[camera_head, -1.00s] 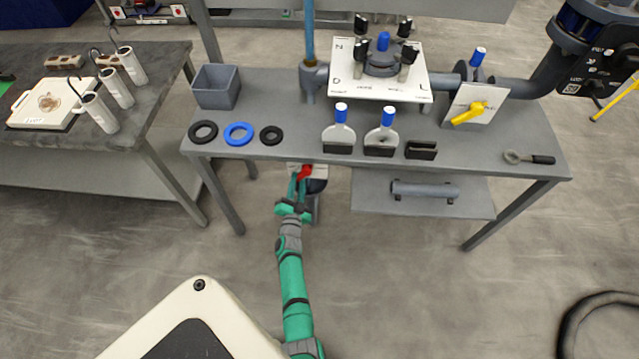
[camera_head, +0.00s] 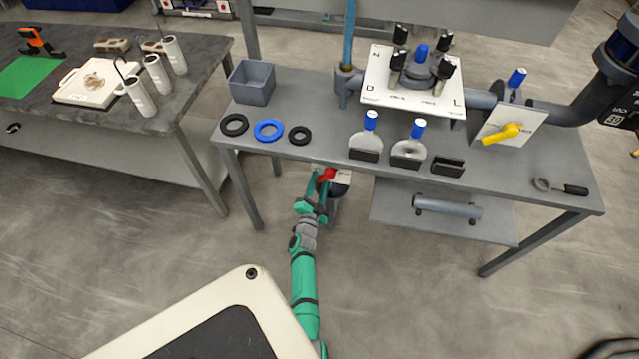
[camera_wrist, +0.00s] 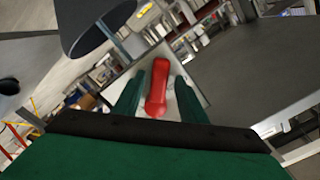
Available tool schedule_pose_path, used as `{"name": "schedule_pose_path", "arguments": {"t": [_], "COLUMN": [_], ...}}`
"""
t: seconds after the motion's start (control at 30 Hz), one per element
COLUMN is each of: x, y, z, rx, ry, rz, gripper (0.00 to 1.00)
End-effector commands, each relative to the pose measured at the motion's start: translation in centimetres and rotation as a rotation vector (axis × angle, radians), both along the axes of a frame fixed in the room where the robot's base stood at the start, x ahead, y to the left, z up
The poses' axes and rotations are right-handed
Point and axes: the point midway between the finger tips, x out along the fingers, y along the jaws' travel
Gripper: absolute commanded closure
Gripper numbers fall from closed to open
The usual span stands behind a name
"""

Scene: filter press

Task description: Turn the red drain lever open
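The red drain lever (camera_wrist: 157,88) shows in the wrist view, mounted in front of a pale plate (camera_wrist: 180,101). It lies between the two green fingers of my gripper (camera_wrist: 158,92), with visible space to either side of it. My gripper is open around the lever; I cannot tell whether any finger touches it. In the head view, the red lever (camera_head: 326,175) is just below the front edge of the grey bench, and my gripper (camera_head: 318,190) reaches it from below. The bench top partly hides the lever's mount.
The grey bench (camera_head: 330,150) overhangs the lever, and its left front leg (camera_head: 243,190) stands beside my arm. A lower shelf (camera_head: 400,222) with a pipe is to the right. The yellow lever (camera_head: 502,134) and blue-capped parts are on top. Floor in front is clear.

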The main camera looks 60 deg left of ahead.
Motion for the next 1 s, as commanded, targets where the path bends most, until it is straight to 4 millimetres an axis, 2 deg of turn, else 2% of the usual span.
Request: {"name": "schedule_pose_path", "arguments": {"t": [0.43, 1.0], "x": [-0.7, -6.9], "y": [-0.7, -6.6], "z": [-0.3, -0.2], "rx": [-0.004, -0.003], "ry": [0.001, 0.002], "rz": [0.001, -0.001], "gripper": [0.61, 0.61]}}
